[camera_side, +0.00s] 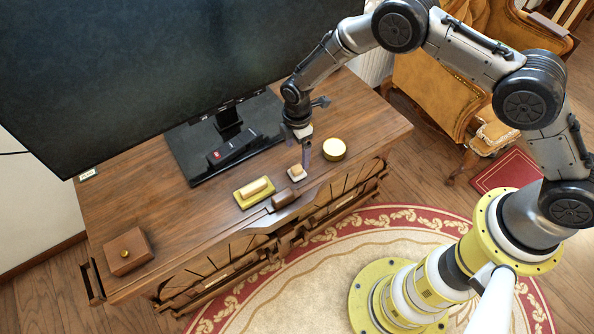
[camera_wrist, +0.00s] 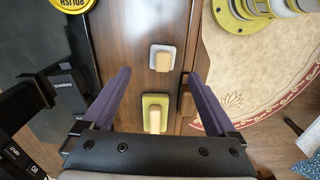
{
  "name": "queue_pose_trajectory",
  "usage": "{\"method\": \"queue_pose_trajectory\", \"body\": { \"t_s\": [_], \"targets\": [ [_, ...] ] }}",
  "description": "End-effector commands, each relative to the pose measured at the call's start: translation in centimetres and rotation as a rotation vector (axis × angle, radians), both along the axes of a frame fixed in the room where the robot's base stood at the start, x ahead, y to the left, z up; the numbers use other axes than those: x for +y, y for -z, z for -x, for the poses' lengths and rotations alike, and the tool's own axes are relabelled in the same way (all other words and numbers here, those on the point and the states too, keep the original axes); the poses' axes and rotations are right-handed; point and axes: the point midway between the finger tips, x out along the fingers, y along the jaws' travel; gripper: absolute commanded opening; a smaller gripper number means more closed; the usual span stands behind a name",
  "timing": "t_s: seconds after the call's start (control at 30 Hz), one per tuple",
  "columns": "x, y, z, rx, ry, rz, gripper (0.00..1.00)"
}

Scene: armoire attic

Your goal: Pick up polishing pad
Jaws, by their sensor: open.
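Two handled pads lie flat on the wooden table; I cannot tell for certain which is the polishing pad. The smaller is a whitish pad (camera_side: 297,177) with a pale wooden grip, also in the wrist view (camera_wrist: 152,50). The larger is a yellow pad (camera_side: 243,196) with a similar grip, also in the wrist view (camera_wrist: 148,128). My gripper (camera_side: 305,160) is open, pointing down close to the whitish pad. In the wrist view its dark purple fingers (camera_wrist: 160,73) stand wide apart on either side of the pads, with nothing held between them.
A yellow polish tin (camera_side: 334,149) stands right of my gripper. A large monitor (camera_side: 170,70) on a black base, with a dark remote-like object (camera_side: 233,150), fills the back. A brown block (camera_side: 283,199) is at the front edge. A wooden box (camera_side: 128,251) sits far left.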

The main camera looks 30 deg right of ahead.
Motion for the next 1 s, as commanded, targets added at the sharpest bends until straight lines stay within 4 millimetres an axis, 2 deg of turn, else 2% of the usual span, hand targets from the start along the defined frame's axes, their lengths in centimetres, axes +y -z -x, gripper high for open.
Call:
{"method": "queue_pose_trajectory", "body": {
  "t_s": [0.1, 0.37, 0.63, 0.97, 1.0],
  "targets": [
    [0.0, 1.7, 0.0, 0.0, 0.0, 0.0, 0.93],
    [0.0, 3.4, 0.2, 0.001, 0.0, 0.0, 0.93],
    [0.1, 7.1, 0.6, 0.0, 0.001, 0.0, 0.93],
    [0.1, 7.7, 0.5, -0.002, 0.001, -0.001, 0.93],
    [0.1, 7.7, 0.5, -0.002, 0.001, -0.001, 0.85]
  ]
}}
